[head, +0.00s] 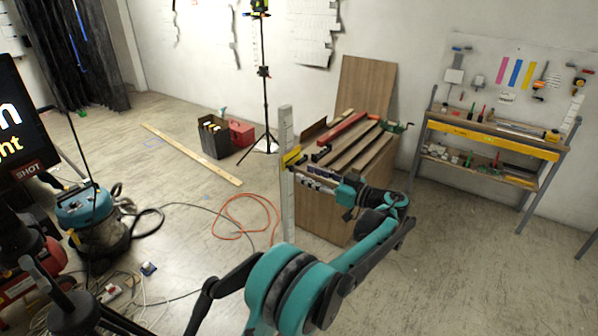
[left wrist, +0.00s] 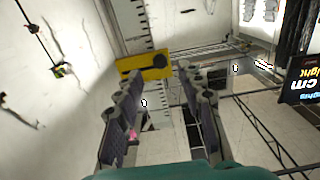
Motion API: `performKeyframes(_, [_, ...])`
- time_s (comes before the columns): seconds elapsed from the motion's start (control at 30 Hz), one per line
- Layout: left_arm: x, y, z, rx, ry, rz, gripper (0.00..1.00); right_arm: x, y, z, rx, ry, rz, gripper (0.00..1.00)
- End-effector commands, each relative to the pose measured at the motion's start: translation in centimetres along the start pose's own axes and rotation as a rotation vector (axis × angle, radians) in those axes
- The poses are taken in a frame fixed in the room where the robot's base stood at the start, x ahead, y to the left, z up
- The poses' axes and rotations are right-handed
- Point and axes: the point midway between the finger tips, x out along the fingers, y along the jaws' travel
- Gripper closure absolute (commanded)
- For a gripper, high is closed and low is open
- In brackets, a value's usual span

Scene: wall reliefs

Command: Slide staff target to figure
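A tall white staff with graduation marks (head: 286,200) stands upright near the middle of the head view. A yellow target (head: 292,156) sits on its upper part. In the left wrist view the yellow target (left wrist: 144,66), with a dark round spot, lies across the marked staff (left wrist: 133,22). My left gripper (head: 309,175) is at the staff, just below and right of the target. In the left wrist view its fingers (left wrist: 158,80) are spread, with the target at or just beyond the tips. I cannot tell whether they touch it. My right gripper is not in view.
A wooden bench (head: 330,215) with boards on top stands right behind the gripper. A tripod (head: 266,105), an orange hose (head: 243,218) and a vacuum (head: 95,215) are around. A dark screen (head: 18,125) at left shows partly cut-off text. A tool rack (head: 490,150) stands right.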

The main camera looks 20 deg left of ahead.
Motion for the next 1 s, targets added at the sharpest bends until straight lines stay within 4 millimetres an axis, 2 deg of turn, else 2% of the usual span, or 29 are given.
performKeyframes(0.03, [-1.4,0.1,0.0,0.000,0.000,0.005,0.62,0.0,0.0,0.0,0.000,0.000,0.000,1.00])
performKeyframes(0.2, [-4.7,0.1,0.0,0.000,0.000,0.003,0.62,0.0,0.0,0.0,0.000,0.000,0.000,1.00])
performKeyframes(0.43, [-7.0,0.0,0.0,0.000,0.000,0.001,0.62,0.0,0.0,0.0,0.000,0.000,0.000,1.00])
performKeyframes(0.8, [-7.1,-0.1,0.0,0.005,-0.004,0.000,0.62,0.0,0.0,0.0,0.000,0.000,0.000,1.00])
performKeyframes(0.87, [-6.6,-0.4,-0.1,0.025,-0.022,0.003,0.62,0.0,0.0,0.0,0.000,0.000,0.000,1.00])
performKeyframes(1.0, [-3.8,-2.7,-0.3,0.149,-0.135,0.028,0.62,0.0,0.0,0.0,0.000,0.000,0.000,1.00])
